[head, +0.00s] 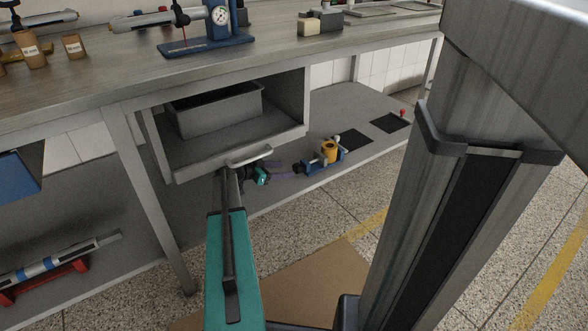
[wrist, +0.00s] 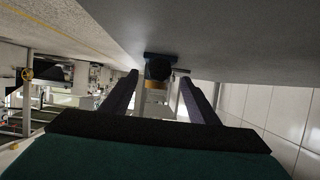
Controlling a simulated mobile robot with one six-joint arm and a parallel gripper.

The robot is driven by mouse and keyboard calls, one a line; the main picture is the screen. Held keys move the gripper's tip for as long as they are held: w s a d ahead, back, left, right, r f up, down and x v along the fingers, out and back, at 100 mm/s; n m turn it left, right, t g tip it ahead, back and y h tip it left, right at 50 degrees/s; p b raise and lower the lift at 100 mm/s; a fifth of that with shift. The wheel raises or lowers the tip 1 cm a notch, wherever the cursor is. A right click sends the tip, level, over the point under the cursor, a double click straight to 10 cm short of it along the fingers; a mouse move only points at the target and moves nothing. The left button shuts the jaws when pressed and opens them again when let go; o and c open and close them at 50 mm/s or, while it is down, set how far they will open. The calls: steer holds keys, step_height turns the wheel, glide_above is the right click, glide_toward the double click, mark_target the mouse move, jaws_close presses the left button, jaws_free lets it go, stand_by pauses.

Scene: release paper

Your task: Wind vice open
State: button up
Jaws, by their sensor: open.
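The vice (head: 325,160) is small and blue, on the lower shelf under the bench, with an orange-yellow cylinder (head: 328,150) standing at its jaws. A dark round end (head: 298,168) sticks out on its left side, toward my gripper (head: 283,168). My gripper lies low over the shelf, left of the vice, with its purple fingers pointing at it. In the wrist view, my gripper (wrist: 158,78) is open, and a dark rounded part of the vice (wrist: 158,67) shows ahead between the fingertips. I cannot tell whether they touch. The vice's handle is not clear.
The lower shelf (head: 352,110) has dark square pads (head: 391,123). A bench leg (head: 150,195) stands left of my arm.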

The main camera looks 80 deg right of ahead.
mark_target(294, 169)
steer(key=shift+p+x, duration=0.6)
steer(key=shift+x, duration=2.7)
steer(key=shift+c, duration=0.2)
steer(key=c, duration=1)
steer(key=shift+n, duration=0.3)
steer(key=shift+w+d+n+g+y+p, duration=0.15)
steer(key=shift+n+g+y+p, duration=0.35)
steer(key=shift+n+g+p, duration=0.3)
steer(key=shift+n+g+y+p, duration=0.4)
steer(key=shift+n+p, duration=0.35)
steer(key=shift+n, duration=0.25)
